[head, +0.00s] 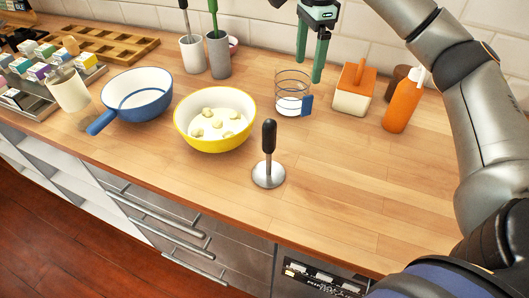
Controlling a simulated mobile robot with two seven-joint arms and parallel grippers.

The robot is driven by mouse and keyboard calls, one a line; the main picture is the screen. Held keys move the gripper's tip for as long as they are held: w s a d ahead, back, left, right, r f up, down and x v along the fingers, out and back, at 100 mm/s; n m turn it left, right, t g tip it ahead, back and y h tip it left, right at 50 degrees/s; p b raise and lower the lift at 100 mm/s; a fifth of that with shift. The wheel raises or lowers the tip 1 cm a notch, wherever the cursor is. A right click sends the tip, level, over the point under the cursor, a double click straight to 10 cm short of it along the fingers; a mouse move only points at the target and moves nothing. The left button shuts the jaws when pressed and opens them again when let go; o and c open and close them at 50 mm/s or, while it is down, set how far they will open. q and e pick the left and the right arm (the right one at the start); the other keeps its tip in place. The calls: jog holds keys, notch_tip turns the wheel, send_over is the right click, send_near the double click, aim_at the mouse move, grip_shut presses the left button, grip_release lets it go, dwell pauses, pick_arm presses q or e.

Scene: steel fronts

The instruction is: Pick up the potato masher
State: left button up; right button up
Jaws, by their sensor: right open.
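The potato masher (268,172) stands upright on the wooden counter, its round steel plate down and its black handle pointing up. It is near the counter's front edge, right of the yellow bowl. My right gripper (309,70) hangs from the top of the head view with its green fingers apart and nothing between them. It is above the back of the counter, behind the masher and well apart from it. My left gripper is not in view.
A yellow bowl (214,145) with several pale chunks stands left of the masher. Behind are a glass measuring cup (293,88), a lidded box (354,91) and an orange bottle (402,104). A blue pan (138,94) is further left. The counter right of the masher is clear.

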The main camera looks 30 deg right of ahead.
aim_at(270, 123)
jog(key=shift+c, duration=0.2)
dwell(0.3)
